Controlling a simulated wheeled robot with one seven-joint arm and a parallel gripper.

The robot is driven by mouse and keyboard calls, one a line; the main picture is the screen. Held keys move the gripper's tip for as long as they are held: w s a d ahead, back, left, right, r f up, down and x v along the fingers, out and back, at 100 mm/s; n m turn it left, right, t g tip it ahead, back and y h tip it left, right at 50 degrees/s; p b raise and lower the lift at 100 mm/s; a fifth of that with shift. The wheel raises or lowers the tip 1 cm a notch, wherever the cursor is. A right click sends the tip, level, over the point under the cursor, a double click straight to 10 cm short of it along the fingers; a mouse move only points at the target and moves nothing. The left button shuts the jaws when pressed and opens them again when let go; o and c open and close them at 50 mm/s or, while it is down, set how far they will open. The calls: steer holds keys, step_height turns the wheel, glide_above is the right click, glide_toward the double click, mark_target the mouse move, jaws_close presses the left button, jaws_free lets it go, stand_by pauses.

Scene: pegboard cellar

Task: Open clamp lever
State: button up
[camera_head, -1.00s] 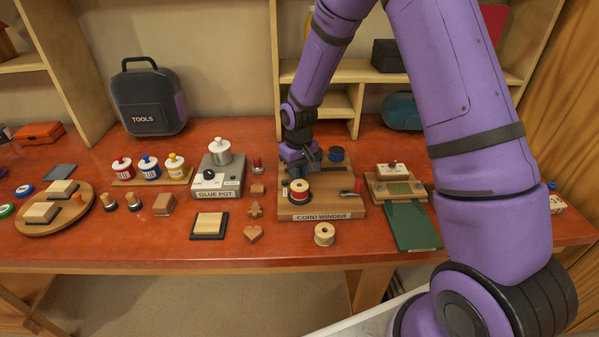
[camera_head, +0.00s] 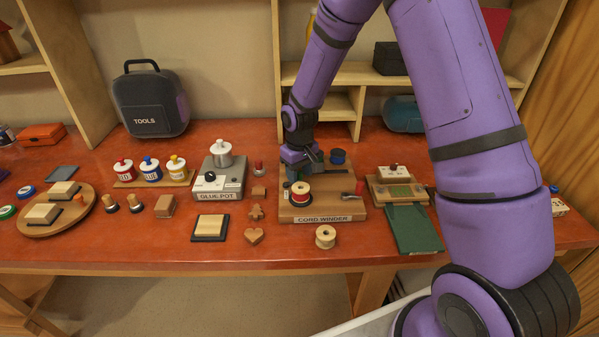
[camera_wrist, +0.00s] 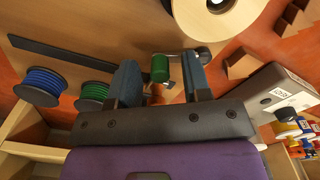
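The cord winder (camera_head: 322,218) is a wooden board with a nameplate. A red-wound spool (camera_head: 299,194) stands on it, its pale flange (camera_wrist: 215,18) filling the top of the wrist view. The likely clamp lever is a short green handle (camera_wrist: 160,68) on a thin metal rod that runs to a dark knob (camera_wrist: 204,54). My gripper (camera_head: 298,172) is low over the back left of the winder. In the wrist view its two blue-grey fingers (camera_wrist: 160,84) stand apart on either side of the green handle, with gaps visible. The handle is mostly hidden in the head view.
A blue spool (camera_head: 338,157) and a green spool (camera_wrist: 93,94) stand behind the winder's dark bar (camera_wrist: 60,64). A red-handled part (camera_head: 359,189) lies at its right. The glue pot (camera_head: 220,182) is close on the left. A loose pale spool (camera_head: 325,237) stands in front.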

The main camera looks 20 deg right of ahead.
step_height(320, 180, up, 11)
stand_by(0.6)
stand_by(0.3)
step_height(320, 180, up, 10)
steer(key=t, duration=0.1)
glide_above(300, 172)
steer(key=s+d, duration=0.2)
steer(key=s, duration=0.4)
steer(key=s+d+r+m+t, duration=0.1)
steer(key=s+d+r, duration=0.1)
steer(key=s+r, duration=0.5)
steer(key=s+d+r+m+t, duration=0.1)
steer(key=s+r+t, duration=0.1)
steer(key=s+r, duration=0.5)
steer(key=s+d+f+m+t, duration=0.1)
steer(key=s, duration=1.1)
